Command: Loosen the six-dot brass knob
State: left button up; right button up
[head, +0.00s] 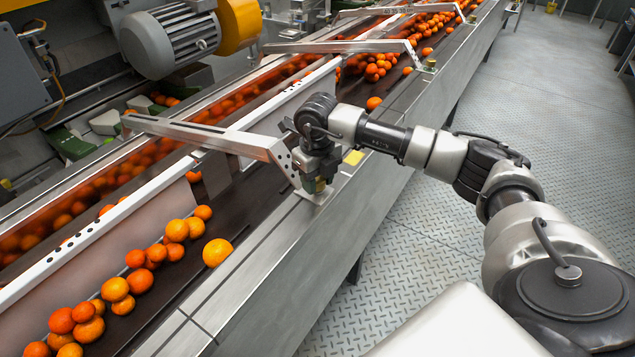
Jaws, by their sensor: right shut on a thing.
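My right gripper (318,172) points down at the foot of the nearest metal bracket (210,135) on the conveyor's side rail. It is shut on a brass knob (319,186), which shows only as a small yellowish patch between and below the fingers. The bracket's end plate beside the gripper carries several dark dots, too small to count surely. Another brass knob (429,63) stands free on the foot of the bracket farther along. My left gripper is not in view.
Oranges (176,231) lie on the dark belt left of the rail (262,232). A grey motor (168,42) stands at upper left. The patterned metal floor (430,240) to the right is clear.

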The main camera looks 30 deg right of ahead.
jog(key=shift+f+n, duration=0.1)
jog(key=shift+n, duration=0.7)
jog(key=o, duration=0.9)
notch_tip(320, 180, up, 11)
jog(key=shift+f+b, duration=0.1)
jog(key=shift+b, duration=0.5)
